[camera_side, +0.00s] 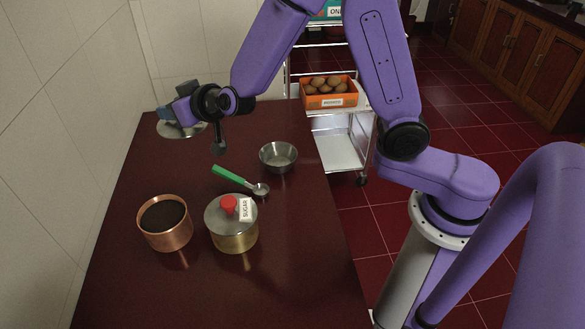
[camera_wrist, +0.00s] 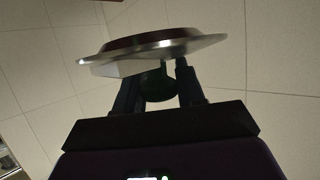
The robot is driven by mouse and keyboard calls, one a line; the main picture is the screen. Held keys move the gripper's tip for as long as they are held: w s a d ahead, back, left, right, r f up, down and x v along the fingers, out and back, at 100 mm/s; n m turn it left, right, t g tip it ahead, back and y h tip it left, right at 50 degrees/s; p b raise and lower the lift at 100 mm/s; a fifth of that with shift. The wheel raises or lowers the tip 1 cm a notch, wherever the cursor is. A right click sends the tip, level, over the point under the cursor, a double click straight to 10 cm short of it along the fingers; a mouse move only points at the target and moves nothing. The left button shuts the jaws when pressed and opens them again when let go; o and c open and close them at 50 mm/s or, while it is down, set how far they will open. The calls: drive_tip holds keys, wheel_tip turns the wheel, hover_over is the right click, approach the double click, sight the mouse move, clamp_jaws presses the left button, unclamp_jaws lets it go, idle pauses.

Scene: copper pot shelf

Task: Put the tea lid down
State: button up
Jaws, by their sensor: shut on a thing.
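The tea lid (camera_side: 178,131) is a silvery metal disc at the far left corner of the table in the side view. In the wrist view the tea lid (camera_wrist: 150,53) spans the top of the fingers, with its dark knob (camera_wrist: 157,84) between them. My gripper (camera_side: 181,115) is shut on the knob; its fingers (camera_wrist: 157,85) show on both sides of it. I cannot tell whether the lid touches the table. The open copper pot (camera_side: 165,234) with dark contents stands at the near left, well apart from the lid.
A lidded pot labelled SUGAR (camera_side: 232,236) with a red knob stands beside the copper pot. A green-handled scoop (camera_side: 232,175) and a metal bowl (camera_side: 278,157) lie farther back. A tiled wall (camera_side: 90,95) borders the table's left. The table's front (camera_side: 200,295) is bare.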

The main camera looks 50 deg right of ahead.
drive_tip(key=s+d+r, duration=0.1)
drive_tip(key=s+d, duration=0.1)
drive_tip(key=d, duration=0.7)
drive_tip(key=s+d+r, duration=0.1)
drive_tip(key=d+r, duration=0.1)
drive_tip(key=d, duration=0.7)
drive_tip(key=s+a+f+n+g+y, duration=0.6)
drive_tip(key=s+a+f+n+y, duration=0.1)
drive_tip(key=a+f+n+y, duration=0.25)
drive_tip(key=s+a+f+n+g+y, duration=0.1)
drive_tip(key=s+f+n+g+y, duration=0.1)
drive_tip(key=s+n+g, duration=0.35)
drive_tip(key=s+a+f+n+g+y, duration=0.1)
drive_tip(key=s+f+n+g, duration=0.15)
drive_tip(key=s, duration=0.65)
drive_tip(key=shift+w+d+f, duration=0.1)
drive_tip(key=shift+w+f, duration=0.05)
drive_tip(key=shift+f, duration=1.7)
drive_tip(key=shift+w+d+f, duration=0.1)
drive_tip(key=shift+w+f, duration=0.05)
drive_tip(key=shift+f, duration=1.7)
drive_tip(key=shift+f, duration=0.4)
